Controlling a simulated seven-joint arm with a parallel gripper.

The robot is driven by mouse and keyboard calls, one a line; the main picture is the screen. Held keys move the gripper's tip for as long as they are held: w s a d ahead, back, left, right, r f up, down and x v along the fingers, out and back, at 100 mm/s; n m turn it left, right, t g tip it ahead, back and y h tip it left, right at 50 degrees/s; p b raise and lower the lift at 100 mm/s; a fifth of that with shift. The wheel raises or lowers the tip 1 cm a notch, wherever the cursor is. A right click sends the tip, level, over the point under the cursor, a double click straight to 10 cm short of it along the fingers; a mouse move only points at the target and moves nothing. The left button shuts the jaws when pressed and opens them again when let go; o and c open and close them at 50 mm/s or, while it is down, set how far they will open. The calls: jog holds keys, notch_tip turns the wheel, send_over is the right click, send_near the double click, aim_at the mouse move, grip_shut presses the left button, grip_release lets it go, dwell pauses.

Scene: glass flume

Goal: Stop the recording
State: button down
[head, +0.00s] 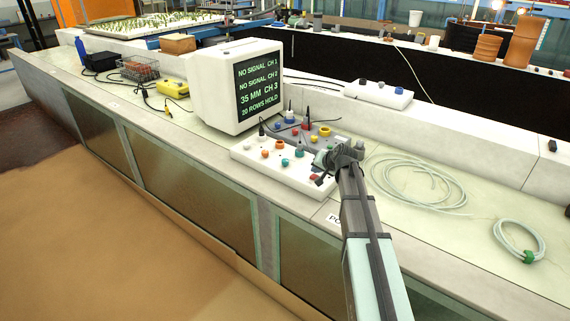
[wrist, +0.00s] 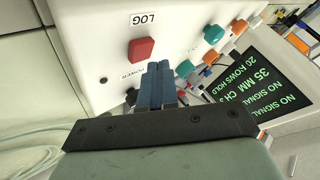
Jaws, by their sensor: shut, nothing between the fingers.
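A white control box (head: 262,166) stands on the bench ledge, with orange, teal and red controls on its top. My gripper (wrist: 160,72) is shut and empty. Its blue fingertips are over the panel, just beside the red button in this view. Whether they touch anything is unclear. In the head view my gripper (head: 345,154) is at the right end of the box and hides part of it.
A monitor (head: 209,88) beside the box reads NO SIGNAL CH 1, NO SIGNAL CH 2, 35 MM CH 3, 20 ROWS HOLD. A grey box with knobs (head: 325,131) stands behind. Pale tubing (head: 415,183) lies to the right. A yellow device (head: 173,88) lies left.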

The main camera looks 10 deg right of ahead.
jog(key=shift+r, duration=0.25)
jog(key=shift+r, duration=0.1)
jog(key=shift+r, duration=2.9)
jog(key=shift+s, duration=0.1)
